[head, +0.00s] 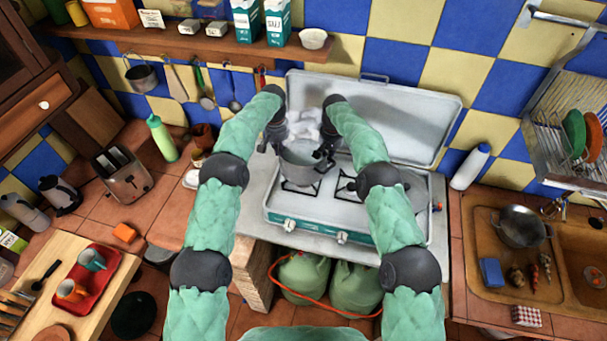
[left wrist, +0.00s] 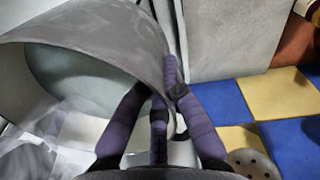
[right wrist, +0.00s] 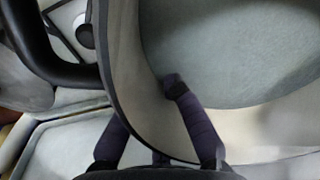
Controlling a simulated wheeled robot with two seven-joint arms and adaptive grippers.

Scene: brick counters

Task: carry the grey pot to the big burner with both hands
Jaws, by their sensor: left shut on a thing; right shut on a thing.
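The grey pot (head: 302,172) is over the left part of the white camping stove (head: 270,215), above the left burner (head: 298,188); I cannot tell whether it touches the grate. My left gripper (head: 273,142) is shut on its left side; in the left wrist view its fingers (left wrist: 160,88) pinch the pot wall (left wrist: 95,40). My right gripper (head: 324,158) is shut on its right side; in the right wrist view one finger is inside the pot wall (right wrist: 124,60) and one outside. The right burner (head: 346,186) is partly hidden by my right arm. I cannot tell which burner is bigger.
The stove's raised lid (head: 410,110) stands behind the pot. A white bottle (head: 470,166) stands right of the stove, and a green bottle (head: 161,138) and toaster (head: 124,174) stand left. Pale, steam-like wisps show by the grippers. Green gas cylinders (head: 303,278) are below.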

